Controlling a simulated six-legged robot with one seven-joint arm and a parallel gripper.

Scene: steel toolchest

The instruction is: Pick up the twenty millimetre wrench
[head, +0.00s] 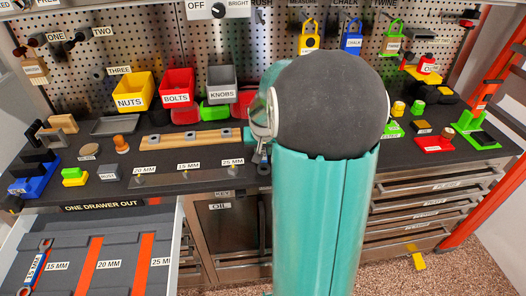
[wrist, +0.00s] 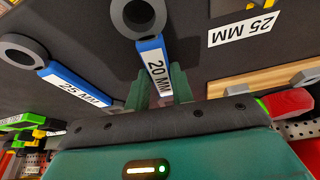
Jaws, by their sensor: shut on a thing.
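The 20 mm wrench (wrist: 152,52) shows in the wrist view, with a grey ring end and a blue handle marked "20 MM". My gripper (wrist: 157,88) is shut on its handle, one green finger on each side. The handle's lower end is hidden by my gripper body. A second wrench (wrist: 72,84) with a blue handle, whose label looks like "25 MM", is to the left, apart from my fingers. I cannot tell whether the held wrench touches the dark surface behind it. In the head view my own arm hides the held wrench.
The bench has a wooden rail (head: 190,139), "20 MM", "15 MM" and "25 MM" labels, and yellow (head: 132,88), red (head: 177,85) and grey bins (head: 222,80) behind.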

